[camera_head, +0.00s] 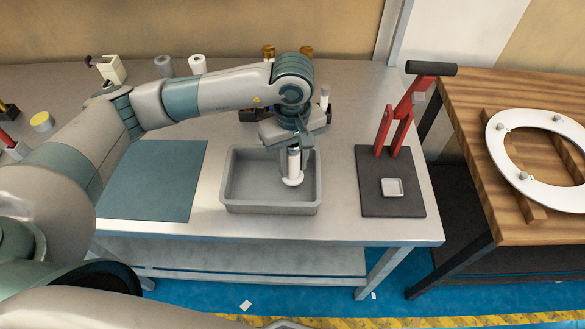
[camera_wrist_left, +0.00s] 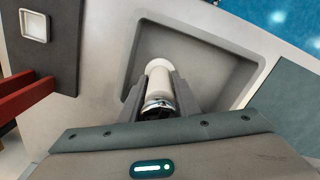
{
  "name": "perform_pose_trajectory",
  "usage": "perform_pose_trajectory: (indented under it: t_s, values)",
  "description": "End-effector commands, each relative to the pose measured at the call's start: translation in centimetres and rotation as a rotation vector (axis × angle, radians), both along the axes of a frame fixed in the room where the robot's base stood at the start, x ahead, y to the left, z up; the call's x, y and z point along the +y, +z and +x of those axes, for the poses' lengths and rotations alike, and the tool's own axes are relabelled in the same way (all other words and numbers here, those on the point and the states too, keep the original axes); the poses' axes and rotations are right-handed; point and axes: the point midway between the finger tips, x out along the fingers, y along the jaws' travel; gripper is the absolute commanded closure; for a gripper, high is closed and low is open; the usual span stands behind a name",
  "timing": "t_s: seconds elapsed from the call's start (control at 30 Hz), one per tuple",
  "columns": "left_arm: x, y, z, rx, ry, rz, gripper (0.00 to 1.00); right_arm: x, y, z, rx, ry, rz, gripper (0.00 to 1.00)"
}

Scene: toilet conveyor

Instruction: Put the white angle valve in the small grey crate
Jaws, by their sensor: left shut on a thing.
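The small grey crate (camera_head: 247,208) stands on the metal table in the head view; it also shows in the left wrist view (camera_wrist_left: 205,27). My left gripper (camera_head: 296,155) points down over the right part of the crate. It is shut on the white angle valve (camera_head: 293,172), which hangs upright with its wide end down. In the left wrist view the valve (camera_wrist_left: 159,68) sits between the two fingers (camera_wrist_left: 158,98), with a shiny metal part near them. I cannot tell whether its lower end touches the crate floor. My right gripper is not clearly in view.
A dark board with a red lever press (camera_head: 392,128) and a small square dish (camera_head: 392,187) stands right of the crate. A teal mat (camera_head: 153,180) lies left, bare. A wooden table with a white toilet seat (camera_head: 505,150) is at the right.

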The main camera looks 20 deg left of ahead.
Motion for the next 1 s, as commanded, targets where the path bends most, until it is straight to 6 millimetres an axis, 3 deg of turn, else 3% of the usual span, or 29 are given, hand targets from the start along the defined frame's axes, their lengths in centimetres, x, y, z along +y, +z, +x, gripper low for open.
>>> perform_pose_trajectory:
  t_s: [0.33, 0.7, 1.0]
  values:
    - [0.0, -0.2, 0.0, 0.001, 0.001, -0.001, 1.0, 0.1, 0.2, 0.0, -0.001, 0.0, 0.001, 0.55]
    - [0.0, -3.7, 0.0, 0.001, 0.001, -0.001, 1.0, 0.2, 2.2, 0.0, -0.002, 0.0, 0.002, 0.55]
    - [-0.1, -4.1, 0.0, -0.001, 0.0, -0.001, 1.0, 0.2, 2.0, -0.1, -0.002, 0.0, 0.002, 0.55]
